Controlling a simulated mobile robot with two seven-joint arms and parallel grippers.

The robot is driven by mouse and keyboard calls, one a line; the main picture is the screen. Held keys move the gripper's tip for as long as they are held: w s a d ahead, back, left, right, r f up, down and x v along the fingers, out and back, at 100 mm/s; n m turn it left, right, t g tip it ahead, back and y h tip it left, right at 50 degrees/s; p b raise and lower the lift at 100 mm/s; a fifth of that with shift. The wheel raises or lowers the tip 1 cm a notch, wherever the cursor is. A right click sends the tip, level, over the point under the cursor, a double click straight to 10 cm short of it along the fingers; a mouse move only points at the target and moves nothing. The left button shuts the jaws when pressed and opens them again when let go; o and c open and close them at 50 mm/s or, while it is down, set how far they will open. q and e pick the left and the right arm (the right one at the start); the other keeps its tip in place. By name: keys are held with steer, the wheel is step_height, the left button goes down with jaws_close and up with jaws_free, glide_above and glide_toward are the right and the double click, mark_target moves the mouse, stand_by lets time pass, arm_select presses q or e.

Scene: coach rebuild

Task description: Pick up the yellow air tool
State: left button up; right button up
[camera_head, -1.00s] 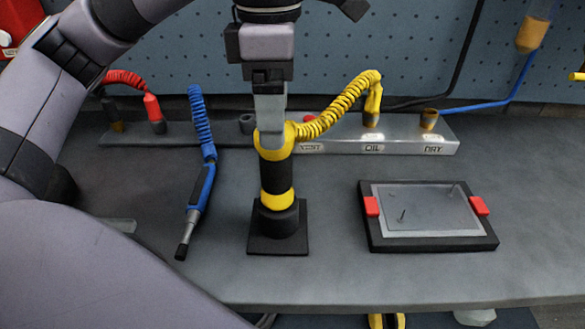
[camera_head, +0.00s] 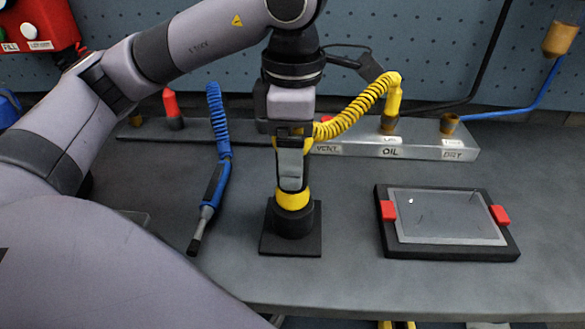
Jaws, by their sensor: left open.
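The yellow air tool (camera_head: 293,201) stands upright in a black square holder (camera_head: 291,241) on the bench. Its coiled yellow hose (camera_head: 352,112) runs up to the right, to the bar marked OIL. My left gripper (camera_head: 292,182) points straight down at the tool, open, with a grey finger in front of the tool's middle. The finger and gripper body hide most of the tool's upper part. I cannot tell whether the fingers touch it. My right gripper is not in view.
A blue tool (camera_head: 210,200) on a coiled blue hose lies left of the holder. A black tray with red clips (camera_head: 447,222) lies to the right. The metal bar (camera_head: 340,149) with VENT, OIL and DRY labels runs behind. Bench between holder and tray is clear.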

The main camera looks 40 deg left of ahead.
arm_select(q)
steer(key=c, duration=1.3)
steer(key=shift+r, duration=0.1)
step_height(320, 180, up, 19)
steer(key=p, duration=0.5)
steer(key=shift+r+p, duration=1.85)
steer(key=shift+r, duration=2.1)
